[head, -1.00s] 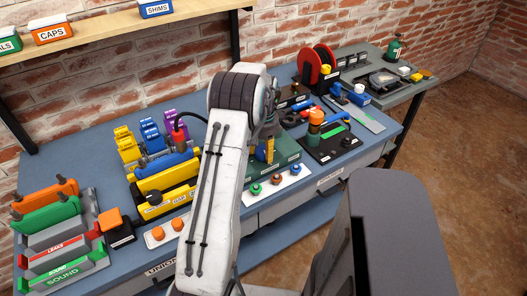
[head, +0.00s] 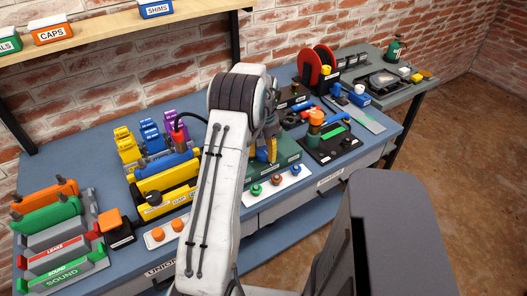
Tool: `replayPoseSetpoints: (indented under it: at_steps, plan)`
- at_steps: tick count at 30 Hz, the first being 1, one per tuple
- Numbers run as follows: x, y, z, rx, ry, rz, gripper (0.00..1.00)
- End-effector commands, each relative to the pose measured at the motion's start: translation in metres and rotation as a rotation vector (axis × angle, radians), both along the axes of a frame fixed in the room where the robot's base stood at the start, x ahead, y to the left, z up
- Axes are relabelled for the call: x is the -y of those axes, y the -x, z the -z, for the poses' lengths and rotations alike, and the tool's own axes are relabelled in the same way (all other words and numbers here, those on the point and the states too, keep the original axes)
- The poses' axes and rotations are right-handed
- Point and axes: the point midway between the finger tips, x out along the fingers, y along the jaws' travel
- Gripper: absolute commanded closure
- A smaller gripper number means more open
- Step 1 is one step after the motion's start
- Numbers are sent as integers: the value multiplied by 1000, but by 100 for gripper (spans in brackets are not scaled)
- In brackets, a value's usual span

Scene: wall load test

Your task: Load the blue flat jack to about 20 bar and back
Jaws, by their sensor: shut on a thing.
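A blue, rounded part that looks like the blue flat jack (head: 173,162) lies along the back of a yellow block (head: 165,181) on the bench. A round black part sits on the yellow block's front, and its face cannot be read. My gripper (head: 270,153) is low over the green base (head: 285,163), to the right of my arm. My arm hides the bench between the yellow block and the gripper.
Yellow, blue and purple stepped pieces (head: 149,134) stand behind the jack. A black board (head: 330,146) with an orange-topped part is to the right. A labelled rack (head: 62,258) stands far left.

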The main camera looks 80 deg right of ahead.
Motion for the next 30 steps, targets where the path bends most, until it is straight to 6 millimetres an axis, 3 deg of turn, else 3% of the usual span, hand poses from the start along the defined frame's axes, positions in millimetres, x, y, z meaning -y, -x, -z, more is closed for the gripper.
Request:
replayPoseSetpoints:
  at_steps: [1,2,11,22,30]
  plan:
    - [-3,0,3,1,-11,-1,80]
    - [-3,0,3,1,-11,-1,46]
    - [-1,0,1,1,-4,0,19]
    - [0,0,-6,0,1,0,19]
    - [1,0,-45,0,2,0,19]
